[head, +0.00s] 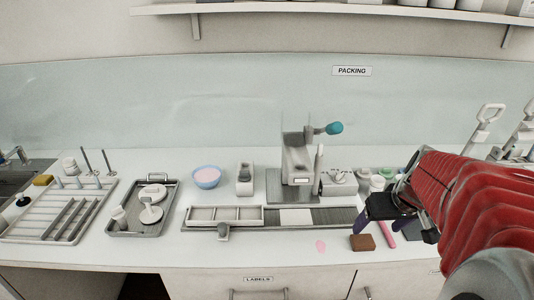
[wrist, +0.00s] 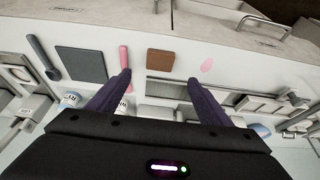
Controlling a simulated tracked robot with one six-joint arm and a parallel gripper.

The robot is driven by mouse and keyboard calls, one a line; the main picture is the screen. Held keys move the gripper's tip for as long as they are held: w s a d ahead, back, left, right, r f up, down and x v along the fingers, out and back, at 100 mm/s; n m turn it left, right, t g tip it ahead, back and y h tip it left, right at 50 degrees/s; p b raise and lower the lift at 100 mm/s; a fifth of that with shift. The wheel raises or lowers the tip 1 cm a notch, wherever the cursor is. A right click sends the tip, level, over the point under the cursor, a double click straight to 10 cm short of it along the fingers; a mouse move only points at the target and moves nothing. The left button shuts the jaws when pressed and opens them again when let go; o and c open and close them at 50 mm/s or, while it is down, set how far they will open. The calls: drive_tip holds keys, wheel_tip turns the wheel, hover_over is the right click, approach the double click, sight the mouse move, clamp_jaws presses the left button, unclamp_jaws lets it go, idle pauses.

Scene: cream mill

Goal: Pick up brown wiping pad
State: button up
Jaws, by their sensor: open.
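The brown wiping pad (head: 362,242) is a small brown block lying flat on the white counter near its front edge, right of centre in the head view. In the wrist view the brown pad (wrist: 160,62) lies just beyond the fingertips, between their lines. My gripper (head: 394,229) is open and empty, close above the counter beside the pad. In the wrist view its two dark fingers (wrist: 159,79) stand wide apart. I cannot tell their exact height above the pad.
A pink rod (head: 385,234) lies right of the pad, and a pink patch (head: 320,246) lies left of it. A dark grey mat (wrist: 81,64) is beside the rod. A long grey rail tray (head: 255,228) and a lever press (head: 298,165) stand behind. A yellow sponge (head: 43,180) is far left.

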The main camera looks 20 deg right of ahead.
hover_over(363, 240)
drive_tip(key=s, duration=0.3)
drive_tip(key=shift+w+a+f, duration=0.1)
drive_tip(key=shift+a+f, duration=0.1)
drive_tip(key=shift+f, duration=1.15)
drive_tip(key=shift+w+a+f, duration=0.1)
drive_tip(key=shift+a+f, duration=0.1)
drive_tip(key=shift+f, duration=1.1)
drive_tip(key=shift+x, duration=2.6)
drive_tip(key=shift+d, duration=0.1)
drive_tip(key=c, duration=1.1)
drive_tip(key=shift+r, duration=0.15)
wheel_tip(363, 240, up, 10)
drive_tip(key=shift+f, duration=0.1)
